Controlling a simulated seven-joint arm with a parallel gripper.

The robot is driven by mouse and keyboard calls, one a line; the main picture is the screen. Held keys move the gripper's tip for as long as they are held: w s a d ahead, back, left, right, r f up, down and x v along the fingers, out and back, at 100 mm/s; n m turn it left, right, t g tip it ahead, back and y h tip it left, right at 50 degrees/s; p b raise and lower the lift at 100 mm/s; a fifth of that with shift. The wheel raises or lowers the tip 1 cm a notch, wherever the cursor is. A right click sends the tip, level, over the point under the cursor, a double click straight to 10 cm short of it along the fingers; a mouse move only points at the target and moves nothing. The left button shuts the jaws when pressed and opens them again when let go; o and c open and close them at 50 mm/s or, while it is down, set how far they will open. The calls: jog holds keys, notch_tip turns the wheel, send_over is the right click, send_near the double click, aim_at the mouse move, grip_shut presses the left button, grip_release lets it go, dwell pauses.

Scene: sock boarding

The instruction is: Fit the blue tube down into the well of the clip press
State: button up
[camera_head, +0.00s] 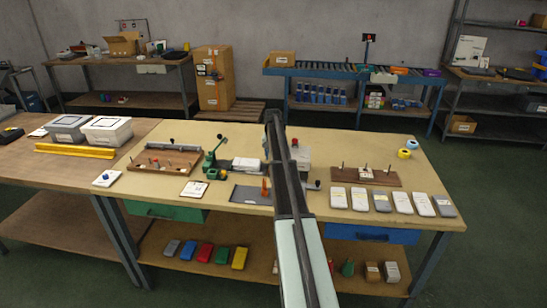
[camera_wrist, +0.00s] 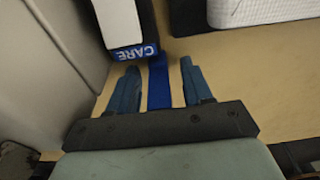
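In the wrist view my gripper (camera_wrist: 160,85) has its two dark blue fingers apart. A flat-looking blue strip (camera_wrist: 159,82) shows between them, with tan gaps on both sides. I cannot tell whether this is the blue tube or whether it lies lower down. In the head view my arm reaches over the table and hides part of its middle; the fingers cannot be made out there. A green lever press (camera_head: 213,160), likely the clip press, stands left of the arm. Its well is too small to make out.
A white box with a blue "CARE" label (camera_wrist: 136,52) is just beyond the left finger. A dark case (camera_wrist: 205,15) lies beyond on the right. Wooden racks (camera_head: 172,161) and (camera_head: 365,176) flank the arm on the table (camera_head: 330,212). White and grey packs (camera_head: 402,201) line the front right.

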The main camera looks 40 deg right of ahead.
grip_shut()
jog(key=shift+r, duration=0.1)
dwell(0.3)
